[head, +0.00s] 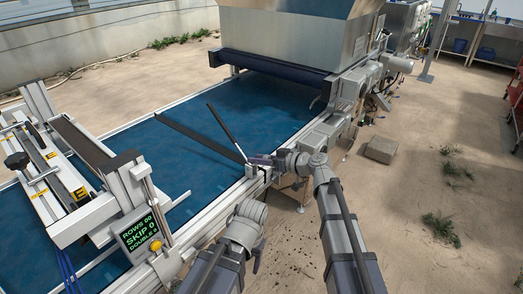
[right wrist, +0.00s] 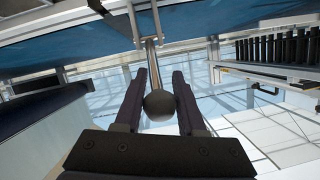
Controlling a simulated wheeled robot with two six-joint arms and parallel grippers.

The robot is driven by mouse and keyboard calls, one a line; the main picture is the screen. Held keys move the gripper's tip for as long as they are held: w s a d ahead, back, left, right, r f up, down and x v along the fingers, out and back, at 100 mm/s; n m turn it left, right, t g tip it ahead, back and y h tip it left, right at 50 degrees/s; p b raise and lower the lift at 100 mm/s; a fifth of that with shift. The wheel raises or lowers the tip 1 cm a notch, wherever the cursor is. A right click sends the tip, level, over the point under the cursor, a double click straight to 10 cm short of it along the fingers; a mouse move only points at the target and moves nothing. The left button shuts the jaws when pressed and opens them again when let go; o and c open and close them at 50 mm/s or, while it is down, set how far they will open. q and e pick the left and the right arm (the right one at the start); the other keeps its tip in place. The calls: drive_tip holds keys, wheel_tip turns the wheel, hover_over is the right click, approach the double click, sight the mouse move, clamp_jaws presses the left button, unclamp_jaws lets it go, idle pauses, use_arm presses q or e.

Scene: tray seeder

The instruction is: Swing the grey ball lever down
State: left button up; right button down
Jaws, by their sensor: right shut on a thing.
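The grey ball (right wrist: 160,105) of the lever sits between the two fingers of my right gripper in the right wrist view. Its metal rod (right wrist: 151,62) runs up from the ball to a bracket (right wrist: 150,45) at the belt frame. My right gripper (right wrist: 160,98) is shut on the ball. In the head view my right gripper (head: 259,160) is at the near rail of the blue belt, and the ball cannot be made out there.
A thin black-topped rod (head: 225,129) and a long dark bar (head: 195,138) stand over the blue belt (head: 262,103) beside my right gripper. A control display (head: 140,232) is at lower left. A steel hopper (head: 290,35) stands behind. Open sandy floor (head: 420,170) lies right.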

drive_tip(key=a+g+h+p, duration=0.1)
drive_tip(key=p, duration=0.2)
drive_tip(key=w+a+r+g+h+p, duration=0.1)
drive_tip(key=h+p, duration=0.1)
drive_tip(key=p, duration=0.1)
drive_tip(key=w+a+g+h+p, duration=0.1)
drive_tip(key=h+p, duration=0.1)
drive_tip(key=p, duration=0.1)
drive_tip(key=shift+w+r+g+p, duration=0.15)
drive_tip(key=shift+r+g+p, duration=0.15)
drive_tip(key=shift+r+p, duration=0.1)
drive_tip(key=shift+w+a+f+g+h+p, duration=0.25)
drive_tip(key=shift+a+g+h+p, duration=0.25)
drive_tip(key=shift+h+p, duration=0.35)
drive_tip(key=shift+a+f+m+g+h+p, duration=0.1)
drive_tip(key=shift+m+g+h+p, duration=0.2)
drive_tip(key=shift+h, duration=0.15)
drive_tip(key=c, duration=0.5)
unclamp_jaws()
drive_tip(key=shift+w, duration=0.1)
